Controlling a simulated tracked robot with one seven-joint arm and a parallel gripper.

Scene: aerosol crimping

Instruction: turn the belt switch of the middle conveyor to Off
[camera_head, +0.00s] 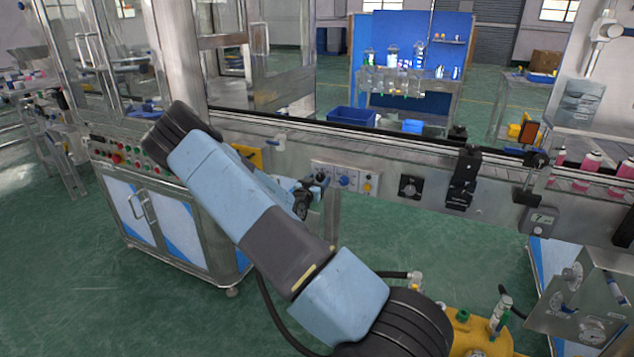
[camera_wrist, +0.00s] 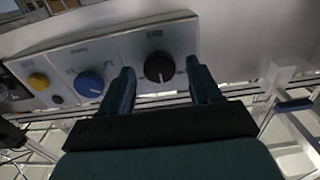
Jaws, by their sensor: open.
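In the wrist view a black rotary knob (camera_wrist: 159,66) with a white mark at its lower edge sits on a pale control panel (camera_wrist: 118,48). The same panel shows on the conveyor's side in the head view (camera_head: 355,175). I cannot read its labels, so I cannot confirm that this knob is the belt switch. My gripper (camera_wrist: 160,68) is open, with one finger on each side of the knob in the picture. I see no clear contact. In the head view my gripper (camera_head: 309,190) is at the panel's left end and partly hides it.
A blue knob (camera_wrist: 88,84) and a yellow knob (camera_wrist: 38,81) are on the same panel. Another black rotary switch (camera_head: 410,187) and a dark bracket (camera_head: 464,177) are further right on the conveyor side. A cabinet with buttons (camera_head: 150,215) stands left.

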